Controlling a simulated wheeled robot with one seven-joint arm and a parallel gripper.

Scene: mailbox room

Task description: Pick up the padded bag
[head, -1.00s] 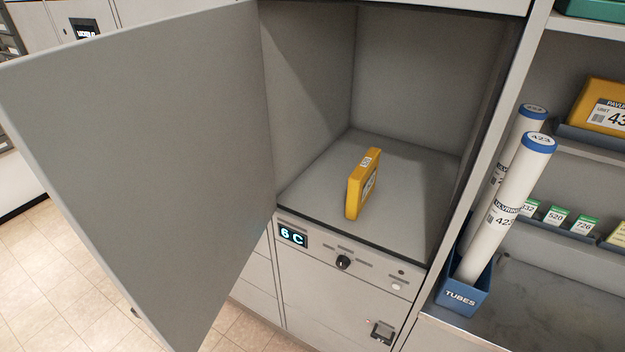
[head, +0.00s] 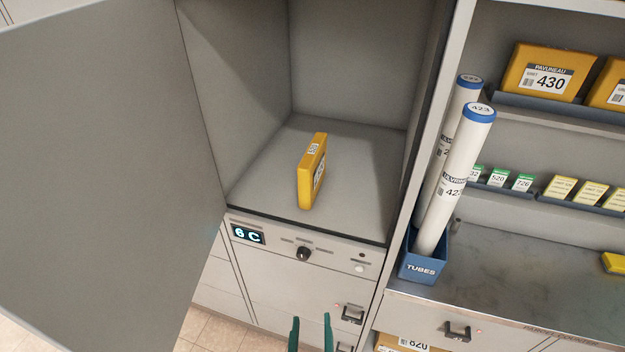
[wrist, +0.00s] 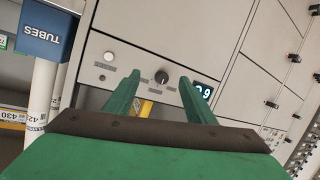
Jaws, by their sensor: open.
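The padded bag (head: 313,172) is a yellow, thin, box-like packet with white labels. It stands on edge on the floor of an open locker compartment (head: 360,150) in the head view. In the wrist view a small patch of yellow (wrist: 147,92) shows between the fingers, too little to be sure what it is. My gripper (head: 311,320) shows two green fingers at the bottom edge of the head view, below and in front of the compartment. It is open and empty. In the wrist view its fingers (wrist: 160,82) point toward the locker's control panel.
The compartment's large grey door (head: 100,170) stands open at the left. At the right are a blue TUBES holder (head: 423,262) with two white tubes, and shelves with yellow packages (head: 545,72).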

